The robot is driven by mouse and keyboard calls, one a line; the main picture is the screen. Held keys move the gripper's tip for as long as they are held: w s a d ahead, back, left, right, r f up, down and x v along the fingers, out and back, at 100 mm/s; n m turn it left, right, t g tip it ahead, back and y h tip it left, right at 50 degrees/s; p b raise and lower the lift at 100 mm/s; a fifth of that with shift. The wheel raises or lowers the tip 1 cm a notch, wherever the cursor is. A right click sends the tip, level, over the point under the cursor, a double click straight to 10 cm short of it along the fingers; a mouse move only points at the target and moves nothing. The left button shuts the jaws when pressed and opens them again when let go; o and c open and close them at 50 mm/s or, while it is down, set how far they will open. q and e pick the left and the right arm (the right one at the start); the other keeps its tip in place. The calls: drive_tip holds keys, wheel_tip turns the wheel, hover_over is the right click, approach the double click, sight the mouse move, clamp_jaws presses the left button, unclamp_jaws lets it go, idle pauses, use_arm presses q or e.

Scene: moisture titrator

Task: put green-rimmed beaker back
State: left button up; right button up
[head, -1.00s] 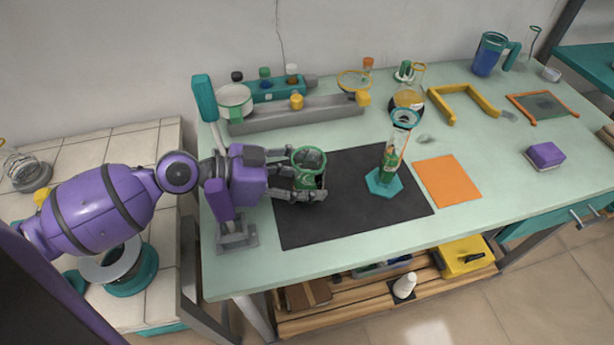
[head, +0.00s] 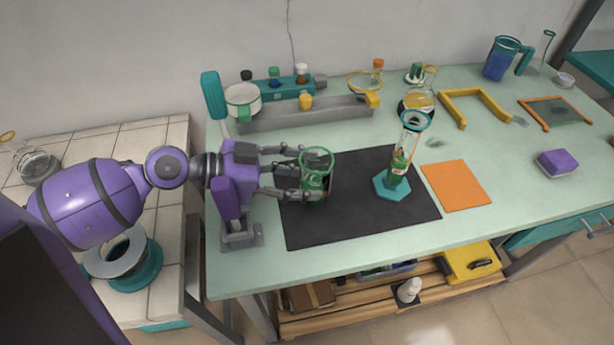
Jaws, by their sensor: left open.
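The green-rimmed beaker (head: 317,172) is clear glass with green on its side. It appears to stand upright on the left part of the black mat (head: 350,218). My left gripper (head: 312,176) comes in from the left, open, with its fingers at the beaker's left side. One finger is at the back and one at the front, partly covering the beaker's lower side. Whether a finger touches the glass I cannot tell. My right gripper is out of view.
A teal-based cylinder (head: 393,187) stands on the mat's right part. An orange square (head: 456,185) lies to the right. A grey rail (head: 335,112), an amber flask (head: 417,103) and a yellow frame (head: 472,97) are behind. The bench front is clear.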

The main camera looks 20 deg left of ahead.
use_arm(q)
drive_tip(key=shift+v, duration=2.95)
